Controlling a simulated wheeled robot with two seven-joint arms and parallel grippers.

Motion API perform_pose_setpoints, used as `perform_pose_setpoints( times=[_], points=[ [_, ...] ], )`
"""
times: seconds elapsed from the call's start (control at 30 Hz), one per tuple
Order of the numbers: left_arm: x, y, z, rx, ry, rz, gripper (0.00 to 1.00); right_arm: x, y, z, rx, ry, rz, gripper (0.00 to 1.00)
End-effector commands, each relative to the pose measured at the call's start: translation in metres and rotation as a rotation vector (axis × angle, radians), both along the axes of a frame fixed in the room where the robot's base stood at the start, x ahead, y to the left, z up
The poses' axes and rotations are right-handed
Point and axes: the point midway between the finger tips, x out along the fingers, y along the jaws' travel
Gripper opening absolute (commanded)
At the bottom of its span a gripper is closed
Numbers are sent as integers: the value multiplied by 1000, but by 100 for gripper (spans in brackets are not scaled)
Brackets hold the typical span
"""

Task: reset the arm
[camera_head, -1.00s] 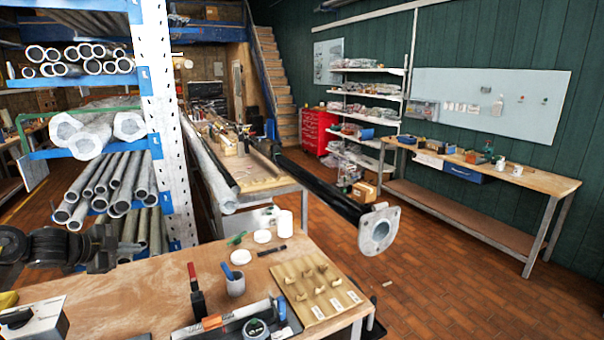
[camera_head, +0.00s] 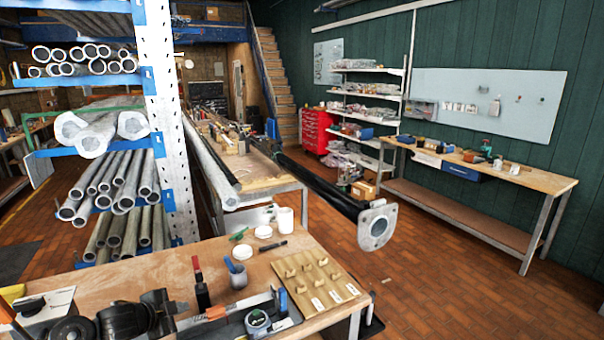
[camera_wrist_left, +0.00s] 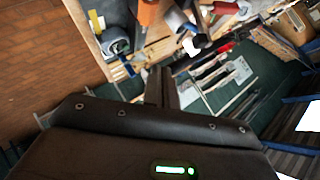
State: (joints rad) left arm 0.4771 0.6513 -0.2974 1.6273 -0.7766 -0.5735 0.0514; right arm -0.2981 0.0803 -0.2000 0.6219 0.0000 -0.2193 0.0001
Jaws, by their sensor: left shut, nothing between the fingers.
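My left gripper (camera_head: 172,308) is low at the left front in the head view, over the near edge of the wooden workbench (camera_head: 130,268). In the left wrist view its dark fingers (camera_wrist_left: 161,88) are together with nothing between them. The black mast (camera_head: 315,180) with its pale metal flange (camera_head: 377,226) lies beyond the bench, its flange end toward me and apart from my gripper. My right gripper is not in either view.
On the bench stand a red-handled clamp (camera_head: 201,284), a grey cup (camera_head: 238,277) with a blue tool, and a wooden board (camera_head: 318,282) with several small hooks. A rack of metal pipes (camera_head: 110,185) rises at the left. The tiled floor (camera_head: 450,270) at the right is clear.

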Motion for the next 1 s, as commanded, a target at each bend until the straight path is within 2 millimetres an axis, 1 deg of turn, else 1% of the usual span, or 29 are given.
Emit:
perform_pose_setpoints(
  times=[0.03, 0.07, 0.1, 0.17, 0.2, 0.27, 0.3, 0.4, 0.5, 0.6, 0.8, 0.97, 1.0],
  points=[
    [-21, -22, -24, -22, 23, 28, 0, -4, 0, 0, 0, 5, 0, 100],
    [-34, -31, -35, -35, 35, 57, 0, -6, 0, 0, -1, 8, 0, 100],
    [-54, -45, -50, -55, 56, 101, 0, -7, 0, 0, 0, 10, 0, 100],
    [-89, -61, -70, -94, 99, 184, 0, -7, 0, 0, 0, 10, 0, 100],
    [-115, -69, -82, -120, 135, 244, 0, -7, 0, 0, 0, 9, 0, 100],
    [-154, -76, -95, -161, 197, 341, 0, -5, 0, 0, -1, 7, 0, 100],
    [-179, -80, -102, -184, 240, 402, 0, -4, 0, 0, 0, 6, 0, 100],
    [-232, -82, -112, -233, 339, 533, 0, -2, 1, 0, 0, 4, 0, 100],
    [-275, -83, -118, -269, 425, 634, 0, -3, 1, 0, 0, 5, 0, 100],
    [-311, -82, -120, -298, 501, 719, 0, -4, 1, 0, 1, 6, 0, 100],
    [-371, -82, -119, -343, 632, 855, 0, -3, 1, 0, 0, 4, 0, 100],
    [-413, -83, -115, -373, 727, 948, 0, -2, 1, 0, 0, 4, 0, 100],
    [-413, -83, -124, -372, 737, 956, 0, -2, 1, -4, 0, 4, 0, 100]
  ],
)
